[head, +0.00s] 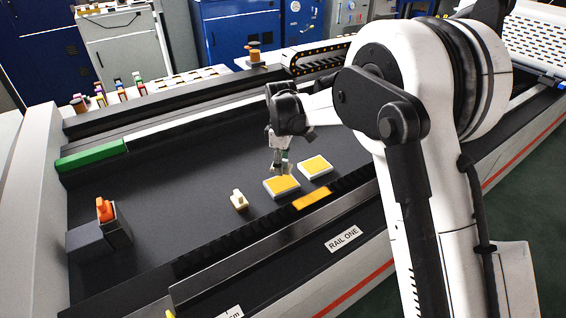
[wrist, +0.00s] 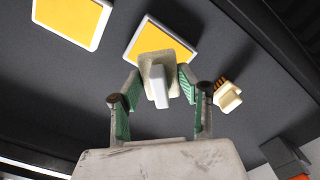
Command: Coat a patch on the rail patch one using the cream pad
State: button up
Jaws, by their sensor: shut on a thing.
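My gripper (head: 280,165) is low over the dark bench, at the near white-rimmed tray with a yellow face (head: 282,187). In the wrist view, its green-lined fingers (wrist: 158,84) are shut on the upright handle of a pale, greyish-cream pad (wrist: 147,80). The held pad overlaps the edge of that tray (wrist: 135,48); I cannot tell whether it touches. A second yellow-faced tray (head: 314,167) lies beside the first. An orange-yellow patch (head: 311,199) lies on the rail edge above the RAIL ONE label. A separate cream handled block (head: 238,200) stands on the bench, left of the trays.
An orange-handled piece (head: 105,210) sits on a dark block (head: 92,240) at the left. A green bar (head: 92,156) and a row of small coloured items (head: 122,92) line the far side. The bench between the green bar and the trays is clear.

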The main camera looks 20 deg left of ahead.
aim_at(282, 183)
jog(key=shift+f+b, duration=0.9)
jog(key=shift+f, duration=1.7)
jog(key=shift+f+b, duration=0.55)
jog(key=shift+b, duration=0.1)
dwell(0.9)
jog(key=shift+r, duration=0.1)
jog(key=shift+r+p, duration=1.25)
jog(key=shift+r, duration=2.15)
